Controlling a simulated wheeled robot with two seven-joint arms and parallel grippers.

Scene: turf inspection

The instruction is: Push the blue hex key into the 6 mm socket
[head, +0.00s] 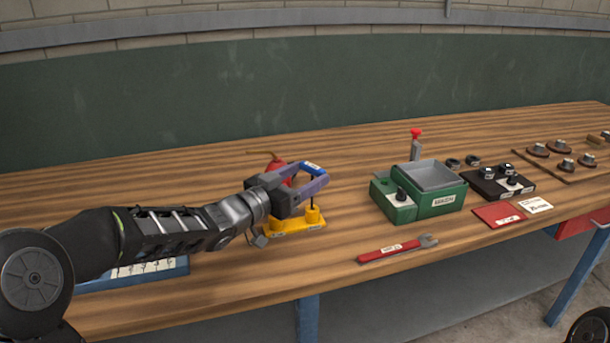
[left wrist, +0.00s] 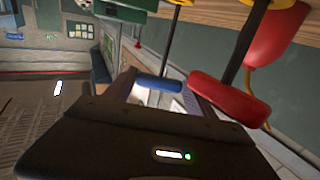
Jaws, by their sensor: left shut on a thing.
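The blue hex key (head: 313,168) stands with its blue handle at my left gripper (head: 318,182). Its dark shaft points down to a post of the yellow block (head: 292,226). I cannot tell whether the tip is in the socket, and the size marks are too small to read. In the left wrist view the blue handle (left wrist: 160,82) lies between the fingers of my left gripper, which is shut on it. A red handle (left wrist: 230,98) on a dark shaft shows beside it there. My right gripper is not in view.
A red rounded thing (head: 275,165) with a thin spout stands behind my left gripper. A red-handled wrench (head: 395,250) lies front right of the yellow block. A green box with a grey tray (head: 438,201) stands farther right. Bare bench lies between them.

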